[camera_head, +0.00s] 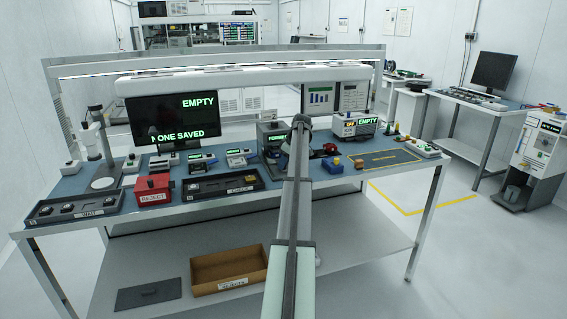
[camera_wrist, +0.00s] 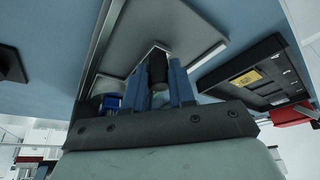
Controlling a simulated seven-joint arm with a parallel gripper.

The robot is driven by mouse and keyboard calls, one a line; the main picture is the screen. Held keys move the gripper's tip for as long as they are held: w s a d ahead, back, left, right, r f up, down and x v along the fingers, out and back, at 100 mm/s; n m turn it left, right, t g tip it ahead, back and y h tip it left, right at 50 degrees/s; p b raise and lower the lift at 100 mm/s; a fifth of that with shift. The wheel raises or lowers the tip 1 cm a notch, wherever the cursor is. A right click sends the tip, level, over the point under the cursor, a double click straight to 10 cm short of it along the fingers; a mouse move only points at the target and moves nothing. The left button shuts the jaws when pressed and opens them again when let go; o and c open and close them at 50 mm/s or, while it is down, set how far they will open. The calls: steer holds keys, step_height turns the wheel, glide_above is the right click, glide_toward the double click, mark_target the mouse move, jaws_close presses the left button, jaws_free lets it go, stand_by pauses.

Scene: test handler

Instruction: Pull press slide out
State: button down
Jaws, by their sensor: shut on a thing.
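In the wrist view, my gripper (camera_wrist: 159,84) has its two blue fingers closed on a dark rounded handle (camera_wrist: 158,70). The handle stands at the near edge of a grey plate (camera_wrist: 165,30) with bright metal edges, which appears to be the press slide. How far the slide is out of the press I cannot tell. In the head view, a grey machine with a green display (camera_head: 268,129), likely the press, stands at the middle of the bench, partly behind my arm. My gripper and the handle are hidden there by the arm.
A black tray (camera_wrist: 240,62) lies to the right in the wrist view. On the bench (camera_head: 330,183), a red reject bin (camera_head: 153,186) and dark trays stand left of my arm. A yellow-outlined mat (camera_head: 385,166) lies to the right. An open brown box (camera_head: 229,263) sits on the lower shelf.

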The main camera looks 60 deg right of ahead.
steer(key=s+a, duration=0.7)
steer(key=c, duration=1)
jaws_free()
steer(key=shift+o, duration=0.2)
steer(key=shift+r, duration=0.1)
steer(key=v, duration=1.3)
steer(key=shift+s+r, duration=0.2)
steer(key=shift+r, duration=0.05)
